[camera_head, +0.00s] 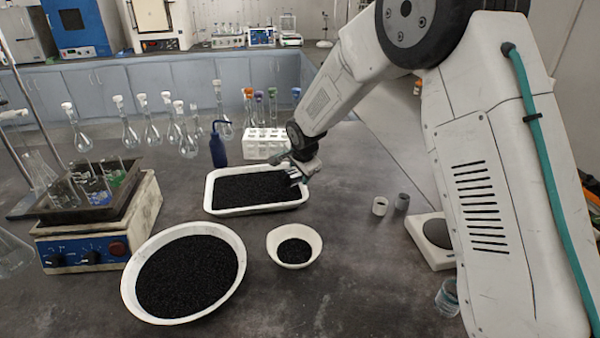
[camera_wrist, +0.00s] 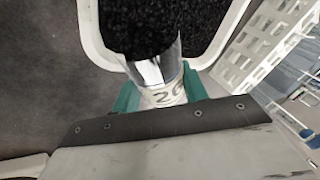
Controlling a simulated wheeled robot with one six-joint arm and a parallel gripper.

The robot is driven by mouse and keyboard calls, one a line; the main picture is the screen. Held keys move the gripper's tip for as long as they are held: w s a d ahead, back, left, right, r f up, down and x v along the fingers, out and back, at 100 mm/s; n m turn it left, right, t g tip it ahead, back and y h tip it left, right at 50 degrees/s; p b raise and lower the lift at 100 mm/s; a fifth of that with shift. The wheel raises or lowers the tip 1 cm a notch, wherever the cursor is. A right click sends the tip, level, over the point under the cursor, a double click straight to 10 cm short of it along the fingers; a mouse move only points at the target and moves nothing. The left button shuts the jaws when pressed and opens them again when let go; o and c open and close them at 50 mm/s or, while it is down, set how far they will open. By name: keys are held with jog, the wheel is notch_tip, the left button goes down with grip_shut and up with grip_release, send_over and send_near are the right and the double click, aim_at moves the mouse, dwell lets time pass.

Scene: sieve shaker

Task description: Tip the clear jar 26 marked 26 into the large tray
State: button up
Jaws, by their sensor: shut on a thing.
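The clear jar 26 (camera_wrist: 166,96) shows its number in the wrist view, with its mouth pointing away from the wrist over the large tray. A dark black mass of granules is at its mouth; I cannot tell whether they are inside or falling out. My gripper (camera_wrist: 160,92) has its teal fingers shut on the jar's sides. The large tray (camera_head: 256,210) is white, rectangular and full of black granules; its rim also shows in the wrist view (camera_wrist: 94,42). In the head view my gripper (camera_head: 298,172) is over the tray's right end, and the jar is barely distinguishable there.
A big round white basin (camera_head: 238,280) and a small white bowl (camera_head: 272,250) hold black granules in front of the tray. A white rack (camera_head: 262,142) and a blue wash bottle (camera_head: 218,150) stand behind. Two small cups (camera_head: 380,206) are to the right.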

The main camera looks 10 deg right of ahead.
jog(key=shift+s+a+r+t+h, duration=0.2)
jog(key=shift+a+t+h, duration=0.1)
jog(key=shift+t+h, duration=0.5)
jog(key=shift+s+a+r+n+t+h, duration=0.15)
jog(key=shift+r+n+t+h, duration=0.15)
jog(key=shift+t+h, duration=0.2)
jog(key=shift+s+a+r+n+t+h, duration=0.1)
jog(key=shift+a+r+n+t+h, duration=0.1)
jog(key=shift+r+t+h, duration=0.3)
jog(key=shift+f, duration=0.2)
jog(key=shift+d, duration=0.1)
dwell(1.1)
jog(key=shift+w+d+f+g+y, duration=0.1)
jog(key=shift+w+d+g+y, duration=0.2)
jog(key=shift+g, duration=0.2)
jog(key=shift+w+d+f+m+g+y, duration=0.1)
jog(key=shift+d+f+m+g+y, duration=0.1)
jog(key=shift+g+y, duration=0.25)
jog(key=shift+w+d+f+m+g+y, duration=0.1)
jog(key=shift+f+m+g+y, duration=0.1)
jog(key=shift+g+y, duration=0.2)
